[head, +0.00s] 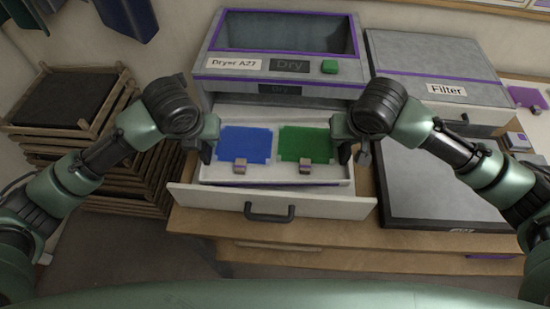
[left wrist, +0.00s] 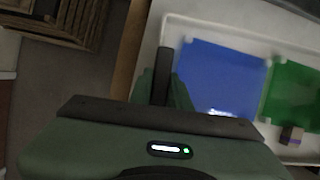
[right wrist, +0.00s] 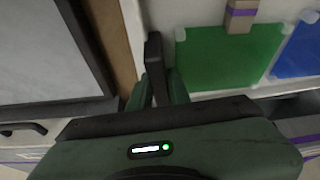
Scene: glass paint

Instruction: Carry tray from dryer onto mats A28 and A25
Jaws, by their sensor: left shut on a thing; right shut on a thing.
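The white tray (head: 225,180) is at the open dryer drawer (head: 240,203), with a blue sheet (head: 246,143) on its left and a green sheet (head: 304,144) on its right. I cannot tell whether it rests on the drawer floor or is slightly raised. My left gripper (head: 207,152) is shut on the tray's left edge; its finger shows beside the rim in the left wrist view (left wrist: 165,75). My right gripper (head: 346,150) is shut on the tray's right edge, also seen in the right wrist view (right wrist: 154,68). Neither mat's label is readable.
The dryer (head: 285,45), labelled A27, stands behind the drawer. A small block (head: 240,166) and another (head: 305,166) sit at the sheets' front edges. Wooden racks (head: 70,105) are stacked left.

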